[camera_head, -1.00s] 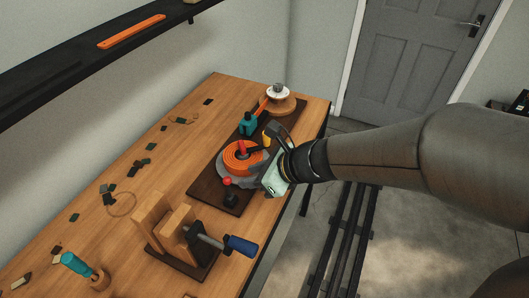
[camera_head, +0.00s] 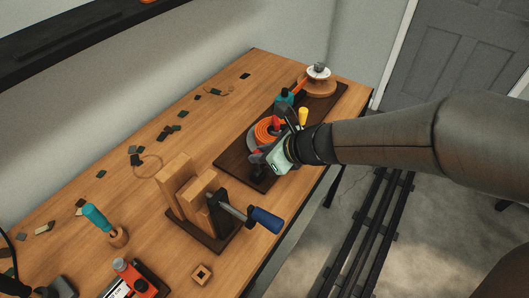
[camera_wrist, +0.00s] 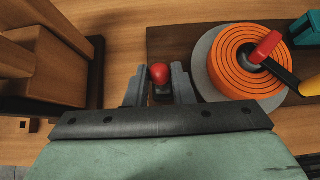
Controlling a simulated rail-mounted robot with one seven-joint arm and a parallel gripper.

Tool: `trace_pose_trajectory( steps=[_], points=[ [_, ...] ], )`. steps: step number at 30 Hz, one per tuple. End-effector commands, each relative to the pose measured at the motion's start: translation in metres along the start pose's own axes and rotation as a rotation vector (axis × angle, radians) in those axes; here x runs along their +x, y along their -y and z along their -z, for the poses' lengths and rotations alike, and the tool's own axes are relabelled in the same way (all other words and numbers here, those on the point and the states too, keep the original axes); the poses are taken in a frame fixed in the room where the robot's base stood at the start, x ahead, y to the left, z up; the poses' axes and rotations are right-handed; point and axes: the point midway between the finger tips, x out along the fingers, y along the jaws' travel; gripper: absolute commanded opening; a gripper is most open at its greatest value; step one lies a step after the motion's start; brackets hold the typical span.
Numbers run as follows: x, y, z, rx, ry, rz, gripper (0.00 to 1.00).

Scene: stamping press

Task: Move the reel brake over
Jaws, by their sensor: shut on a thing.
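In the wrist view, the two fingers of my gripper (camera_wrist: 159,88) are closed around a lever with a red ball knob (camera_wrist: 160,74). The knob shows between the fingertips. To its right is an orange coiled reel (camera_wrist: 240,62) on a grey disc, with a red-gripped black lever (camera_wrist: 265,47) across its centre. I cannot tell for sure which lever is the reel brake. In the head view, my gripper (camera_head: 258,160) is low at the near end of the dark board (camera_head: 232,164), beside the reel (camera_head: 263,130). It hides the ball knob there.
A wooden clamp (camera_head: 178,187) with a blue-handled screw (camera_head: 266,220) stands left of my gripper. A teal part (camera_head: 284,97) and a yellow handle (camera_head: 303,114) are beyond the reel. A white-topped spool (camera_head: 318,72) stands at the board's far end. Small dark scraps lie along the wall side.

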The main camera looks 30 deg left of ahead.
Motion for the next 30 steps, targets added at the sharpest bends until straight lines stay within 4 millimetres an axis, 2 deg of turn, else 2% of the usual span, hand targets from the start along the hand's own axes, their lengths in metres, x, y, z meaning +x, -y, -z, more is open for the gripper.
trace_pose_trajectory(
  steps=[5, 15, 30],
  points=[
    [-0.003, 0.001, 0.0, -0.002, 0.004, 0.003, 0.09],
    [-0.015, 0.001, 0.016, -0.001, 0.002, 0.002, 0.09],
    [-0.018, 0.001, 0.024, 0.001, -0.001, 0.003, 0.09]
  ],
)
